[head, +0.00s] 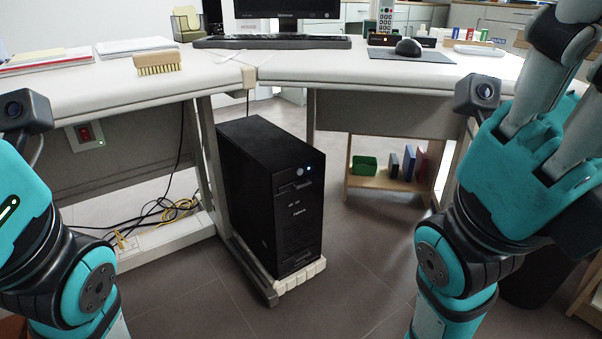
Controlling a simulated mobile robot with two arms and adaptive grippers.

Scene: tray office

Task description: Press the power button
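A red rocker switch (85,133) is on the left desk's panel. A monitor (287,10), keyboard (272,42), mouse (408,47) and brush (157,63) are on the desks. Cables (150,215) lie under the left desk. The floor before the tower is clear.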

